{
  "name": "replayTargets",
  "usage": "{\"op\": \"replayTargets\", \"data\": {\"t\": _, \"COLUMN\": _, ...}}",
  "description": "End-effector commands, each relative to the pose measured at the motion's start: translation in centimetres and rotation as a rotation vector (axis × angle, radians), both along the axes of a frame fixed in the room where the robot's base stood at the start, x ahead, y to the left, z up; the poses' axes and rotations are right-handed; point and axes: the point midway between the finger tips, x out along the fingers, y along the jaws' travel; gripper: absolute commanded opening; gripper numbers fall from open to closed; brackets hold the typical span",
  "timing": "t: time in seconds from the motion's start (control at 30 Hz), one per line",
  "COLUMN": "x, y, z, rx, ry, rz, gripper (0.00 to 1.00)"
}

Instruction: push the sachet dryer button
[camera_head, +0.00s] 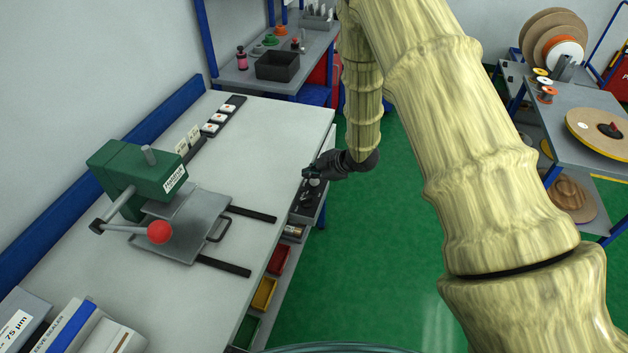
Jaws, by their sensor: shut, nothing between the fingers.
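My gripper (309,173) is shut and empty at the right edge of the grey bench (255,165). It points left, above a dark panel (305,200) with small round pale parts on the bench's side. I cannot tell whether it touches the panel. No label naming the sachet dryer is readable, so I cannot tell for sure which part is its button. A dark strip with several white units with small red marks (220,117) lies at the back of the bench.
A green press (140,175) with a red ball handle (159,232) stands on the bench. Coloured bins (265,293) hang below the bench's right edge. Boxes (70,325) stand at the front left. A reel table (590,110) is at the right. Green floor between is clear.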

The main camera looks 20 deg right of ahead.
Motion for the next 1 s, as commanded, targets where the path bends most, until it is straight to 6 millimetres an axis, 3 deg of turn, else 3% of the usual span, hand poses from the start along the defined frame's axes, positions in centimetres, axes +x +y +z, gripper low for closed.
{"op": "replayTargets", "data": {"t": 0.7, "x": 0.0, "y": 0.0, "z": 5.5, "rx": 0.0, "ry": 0.0, "rz": 0.0, "gripper": 0.0}}
{"op": "replayTargets", "data": {"t": 1.0, "x": 0.0, "y": 0.0, "z": 5.8, "rx": 0.0, "ry": 0.0, "rz": 0.0, "gripper": 0.0}}
